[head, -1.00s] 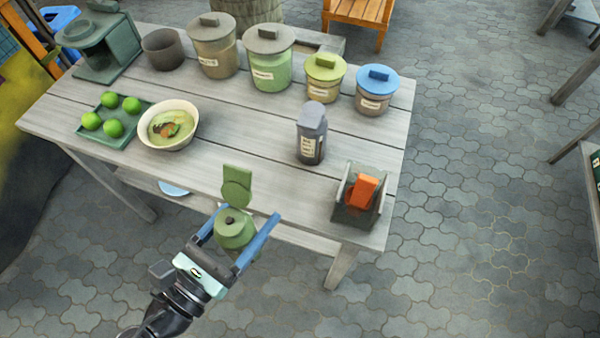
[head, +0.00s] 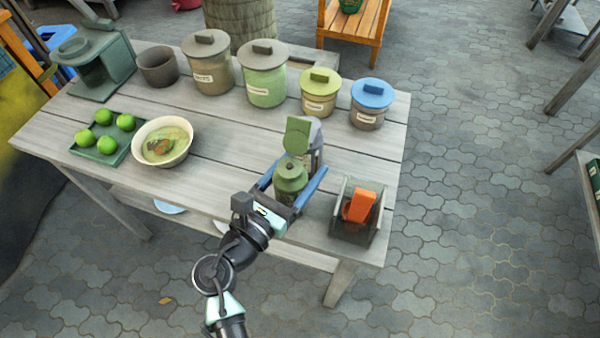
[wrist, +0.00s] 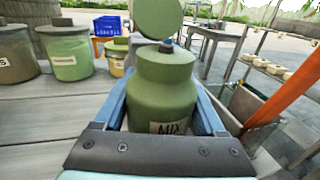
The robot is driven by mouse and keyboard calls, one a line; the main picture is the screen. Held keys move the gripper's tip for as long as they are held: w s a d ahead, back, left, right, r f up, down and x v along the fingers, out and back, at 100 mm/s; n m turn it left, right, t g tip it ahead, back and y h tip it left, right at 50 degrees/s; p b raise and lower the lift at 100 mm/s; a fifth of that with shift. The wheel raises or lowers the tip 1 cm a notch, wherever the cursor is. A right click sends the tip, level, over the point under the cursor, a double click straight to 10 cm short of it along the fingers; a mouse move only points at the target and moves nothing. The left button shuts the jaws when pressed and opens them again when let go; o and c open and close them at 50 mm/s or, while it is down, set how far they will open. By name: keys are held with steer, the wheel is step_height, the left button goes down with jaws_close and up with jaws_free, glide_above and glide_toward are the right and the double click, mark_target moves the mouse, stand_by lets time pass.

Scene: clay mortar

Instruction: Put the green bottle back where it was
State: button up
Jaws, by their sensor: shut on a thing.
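The green bottle (head: 289,182) is upright between the blue fingers of my gripper (head: 304,166), which is shut on it. It is over the front right part of the table (head: 225,180); I cannot tell whether its base touches the wood. A flat green piece (head: 297,137) shows just above its dark-tipped top. In the wrist view the bottle (wrist: 162,88) fills the middle, with part of a label visible low down and a green disc (wrist: 158,18) above it.
A grey bottle (head: 316,146) stands just behind, partly hidden. A dark holder with an orange item (head: 358,206) is close on the right. Lidded jars (head: 263,78) line the back. A bowl (head: 163,143) and a tray of green fruit (head: 103,140) are left. The table's middle is clear.

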steer(key=shift+f, duration=0.8)
steer(key=shift+r, duration=0.1)
steer(key=o, duration=1)
steer(key=shift+f, duration=0.3)
steer(key=o, duration=0.4)
steer(key=shift+o, duration=0.2)
steer(key=shift+r, duration=0.15)
steer(key=shift+s+a, duration=0.2)
steer(key=v, duration=1.1)
steer(key=shift+s, duration=0.25)
steer(key=shift+a, duration=0.1)
